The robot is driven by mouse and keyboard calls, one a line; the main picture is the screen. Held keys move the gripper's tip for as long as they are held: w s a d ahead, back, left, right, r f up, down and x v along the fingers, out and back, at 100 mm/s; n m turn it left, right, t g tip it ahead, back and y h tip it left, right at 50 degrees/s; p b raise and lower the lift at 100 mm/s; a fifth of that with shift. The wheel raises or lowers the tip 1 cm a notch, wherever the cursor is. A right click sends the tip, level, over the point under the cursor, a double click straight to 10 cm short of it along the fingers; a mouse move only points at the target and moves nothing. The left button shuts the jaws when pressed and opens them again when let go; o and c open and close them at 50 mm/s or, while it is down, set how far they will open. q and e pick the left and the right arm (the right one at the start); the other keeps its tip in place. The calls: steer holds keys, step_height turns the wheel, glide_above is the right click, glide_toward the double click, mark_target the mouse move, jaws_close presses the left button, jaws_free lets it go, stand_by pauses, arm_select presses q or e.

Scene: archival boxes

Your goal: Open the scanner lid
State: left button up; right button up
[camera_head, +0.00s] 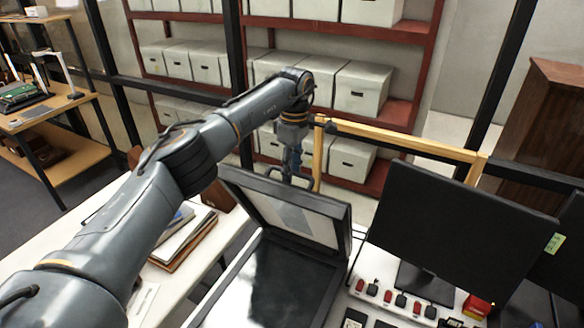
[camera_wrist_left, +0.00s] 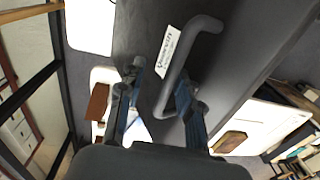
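The dark scanner lid (camera_head: 290,207) stands raised at a steep tilt, its pale underside facing me, above the dark glass bed (camera_head: 285,285) in the head view. My left gripper (camera_head: 290,170) is behind the lid's upper edge, partly hidden by it. In the left wrist view, the lid's dark outer face (camera_wrist_left: 255,35) bears a grey bar handle (camera_wrist_left: 178,65) beside a white label. The fingers of my left gripper (camera_wrist_left: 160,98) are spread apart, with the lower part of the handle between them, nearer the right finger. I cannot tell whether they touch it. My right gripper is not in view.
A black monitor (camera_head: 445,225) stands right of the scanner, with small red and black items (camera_head: 395,297) before it. Stacked papers (camera_head: 183,240) lie left of the scanner. A wooden rail (camera_head: 400,142) and shelves of white boxes (camera_head: 358,88) are behind.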

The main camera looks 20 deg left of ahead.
arm_select(q)
steer(key=shift+s+r, duration=0.25)
steer(key=shift+s+a+r, duration=0.15)
steer(key=shift+s+r, duration=0.1)
steer(key=shift+r, duration=0.1)
step_height(320, 180, up, 11)
steer(key=w, duration=0.1)
steer(key=shift+w+r, duration=0.15)
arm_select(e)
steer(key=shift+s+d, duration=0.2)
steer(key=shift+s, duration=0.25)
